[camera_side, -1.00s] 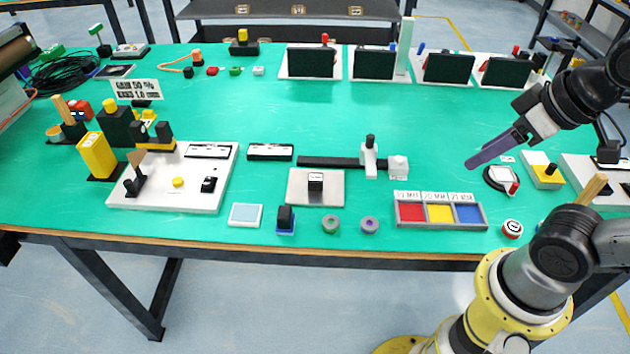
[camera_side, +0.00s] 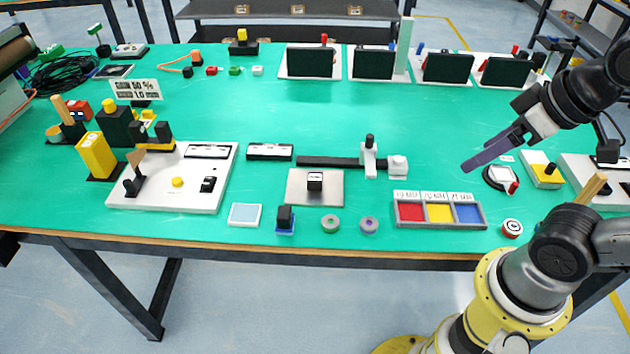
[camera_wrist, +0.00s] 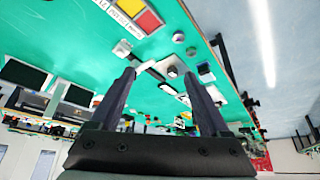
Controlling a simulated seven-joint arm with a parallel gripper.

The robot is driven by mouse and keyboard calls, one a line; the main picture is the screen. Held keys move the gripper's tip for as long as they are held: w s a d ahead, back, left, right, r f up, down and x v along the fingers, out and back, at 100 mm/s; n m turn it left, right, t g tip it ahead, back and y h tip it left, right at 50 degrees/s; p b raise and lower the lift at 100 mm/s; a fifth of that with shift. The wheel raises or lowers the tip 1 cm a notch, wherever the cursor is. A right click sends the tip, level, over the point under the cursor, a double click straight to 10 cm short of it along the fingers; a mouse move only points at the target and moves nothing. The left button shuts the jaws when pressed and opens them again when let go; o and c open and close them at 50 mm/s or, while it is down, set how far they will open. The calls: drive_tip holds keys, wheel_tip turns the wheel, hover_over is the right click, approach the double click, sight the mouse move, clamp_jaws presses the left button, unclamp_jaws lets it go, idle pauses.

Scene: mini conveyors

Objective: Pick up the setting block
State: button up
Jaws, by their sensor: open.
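No block carries a readable name, so I cannot tell for certain which is the setting block. A small black block with a pale front (camera_side: 315,181) stands on a grey metal plate (camera_side: 300,197) at the middle of the bench. A black block on a blue base (camera_side: 285,217) stands near the front edge. A white block (camera_side: 398,166) sits at the right end of a dark rail (camera_side: 330,162). My gripper (camera_side: 474,160) is open and empty above the bench, right of all these and apart from them. Its two fingers frame the wrist view (camera_wrist: 158,76).
A tray with red, yellow and blue compartments (camera_side: 398,222) lies at front right. Two round pucks (camera_side: 330,224) are left of it. A white panel with a yellow button (camera_side: 150,200) is at left. Dark screens (camera_side: 374,65) line the back. The green middle is clear.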

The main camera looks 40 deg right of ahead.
drive_tip(key=w+r+n, duration=0.5)
drive_tip(key=w+r, duration=0.2)
drive_tip(key=w, duration=0.3)
drive_tip(key=n+g, duration=0.4)
drive_tip(key=g, duration=0.2)
hover_over(315, 177)
wheel_tip(315, 177, down, 25)
drive_tip(key=shift+r, duration=0.1)
drive_tip(key=shift+f, duration=3.1)
clamp_jaws()
